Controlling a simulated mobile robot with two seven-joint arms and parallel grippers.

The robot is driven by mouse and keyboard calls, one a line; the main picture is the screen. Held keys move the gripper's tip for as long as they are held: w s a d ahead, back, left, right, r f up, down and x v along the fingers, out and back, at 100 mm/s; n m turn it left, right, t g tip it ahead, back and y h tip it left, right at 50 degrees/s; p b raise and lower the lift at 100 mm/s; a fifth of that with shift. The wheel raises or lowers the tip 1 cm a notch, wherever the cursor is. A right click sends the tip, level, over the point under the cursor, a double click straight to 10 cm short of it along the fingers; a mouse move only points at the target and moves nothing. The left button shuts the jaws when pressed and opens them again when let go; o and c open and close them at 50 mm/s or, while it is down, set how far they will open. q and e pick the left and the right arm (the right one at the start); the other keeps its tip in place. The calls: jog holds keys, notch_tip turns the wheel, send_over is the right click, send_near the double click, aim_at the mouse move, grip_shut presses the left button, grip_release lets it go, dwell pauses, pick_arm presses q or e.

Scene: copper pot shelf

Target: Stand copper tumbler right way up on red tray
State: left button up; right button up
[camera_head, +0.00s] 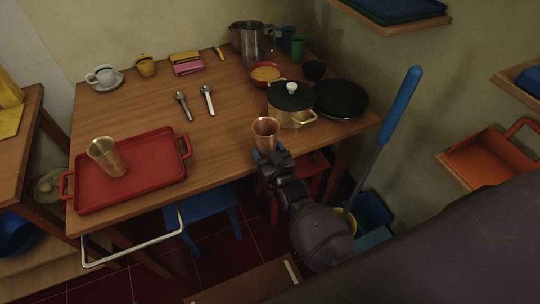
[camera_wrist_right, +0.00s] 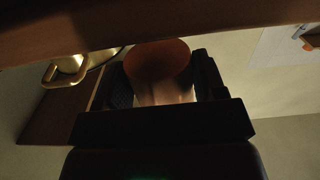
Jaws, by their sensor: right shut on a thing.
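The copper tumbler (camera_head: 265,134) is in my right gripper (camera_head: 267,155), mouth up and roughly upright, at the table's front edge. In the right wrist view the tumbler (camera_wrist_right: 158,66) sits between the two dark fingers, which are shut on it. I cannot tell whether it clears the table top. The red tray (camera_head: 146,183) lies at the table's front left, well to the left of my right gripper. A brass-coloured tumbler (camera_head: 107,157) stands on the tray, mouth up, towards its left side. My left gripper is not in view.
A lidded pot (camera_head: 290,104) and a black pan (camera_head: 341,99) stand just behind my right gripper. Two spoons (camera_head: 208,99) lie mid-table. The wood between tray and tumbler is clear. The tray's right part is bare. A blue-handled tool (camera_head: 401,105) leans at the right.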

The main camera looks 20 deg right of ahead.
jog(key=shift+w+b, duration=0.35)
jog(key=shift+w, duration=0.8)
jog(key=shift+w+b, duration=0.35)
jog(key=shift+w, duration=0.7)
jog(key=shift+w+a+f+b, duration=0.1)
jog(key=shift+w+b, duration=0.2)
jog(key=shift+w, duration=0.45)
jog(key=shift+w+b, duration=0.3)
jog(key=shift+w, duration=0.55)
jog(key=shift+w+f+b, duration=0.1)
jog(key=shift+f+b, duration=0.25)
jog(key=shift+f, duration=0.4)
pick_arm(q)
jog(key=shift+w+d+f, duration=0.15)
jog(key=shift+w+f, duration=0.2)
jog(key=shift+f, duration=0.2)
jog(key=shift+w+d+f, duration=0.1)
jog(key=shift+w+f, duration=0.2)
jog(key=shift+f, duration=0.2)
pick_arm(e)
jog(key=shift+f, duration=0.1)
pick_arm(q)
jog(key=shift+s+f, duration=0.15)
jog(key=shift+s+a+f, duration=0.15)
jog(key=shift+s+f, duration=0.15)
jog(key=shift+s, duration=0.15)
pick_arm(e)
jog(key=shift+f, duration=0.2)
